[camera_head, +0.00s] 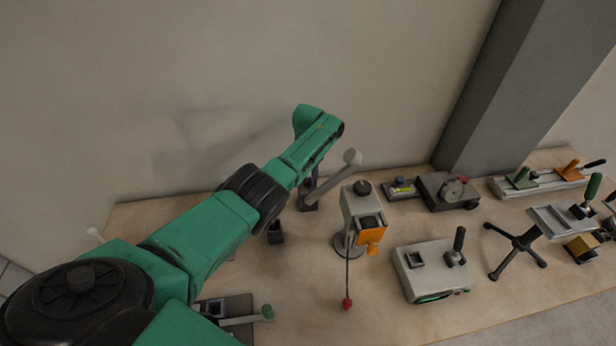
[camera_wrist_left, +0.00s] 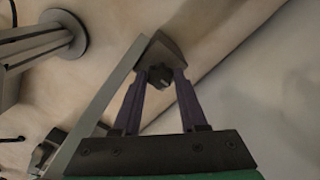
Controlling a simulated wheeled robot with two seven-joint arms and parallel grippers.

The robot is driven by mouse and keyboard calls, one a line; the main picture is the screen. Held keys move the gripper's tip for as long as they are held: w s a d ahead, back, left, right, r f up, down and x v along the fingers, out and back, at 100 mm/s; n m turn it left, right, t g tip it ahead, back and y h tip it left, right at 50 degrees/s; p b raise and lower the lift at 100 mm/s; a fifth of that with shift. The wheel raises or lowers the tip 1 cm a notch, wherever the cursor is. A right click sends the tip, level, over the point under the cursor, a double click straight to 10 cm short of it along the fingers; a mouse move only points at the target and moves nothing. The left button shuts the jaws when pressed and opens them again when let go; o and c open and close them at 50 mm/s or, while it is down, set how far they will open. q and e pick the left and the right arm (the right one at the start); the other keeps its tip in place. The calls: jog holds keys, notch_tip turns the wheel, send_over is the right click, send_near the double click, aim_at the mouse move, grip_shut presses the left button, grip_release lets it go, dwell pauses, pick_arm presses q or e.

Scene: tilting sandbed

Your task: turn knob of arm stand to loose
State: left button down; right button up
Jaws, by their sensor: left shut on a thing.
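The arm stand (camera_head: 331,177) is near the back of the table, a dark base with a pale grey arm slanting up to the right. In the left wrist view its grey arm (camera_wrist_left: 105,100) slants beside my fingers. The dark lobed knob (camera_wrist_left: 160,75) sits between my purple fingertips, near a grey block. My left gripper (camera_wrist_left: 161,82) is shut on the knob. In the head view my green left arm reaches over from the left, and the gripper (camera_head: 311,183) is mostly hidden behind it; the knob is hidden there. My right gripper is not in view.
A grey stand with an orange part (camera_head: 371,235) and a red-tipped rod (camera_head: 347,303) is close on the right. A grey box with a lever (camera_head: 425,270) lies in front. Several fixtures fill the right side. The wall (camera_head: 210,80) is close behind.

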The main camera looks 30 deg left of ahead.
aim_at(308, 180)
pick_arm(q)
jog(key=shift+w+r, duration=0.1)
jog(key=shift+r, duration=0.05)
jog(key=shift+c, duration=2.3)
grip_release()
notch_tip(308, 180, up, 6)
jog(key=p, duration=0.6)
jog(key=shift+r, duration=0.7)
jog(key=shift+s+r, duration=0.2)
jog(key=shift+r, duration=0.15)
jog(key=shift+w+f, duration=0.15)
jog(key=shift+w, duration=0.05)
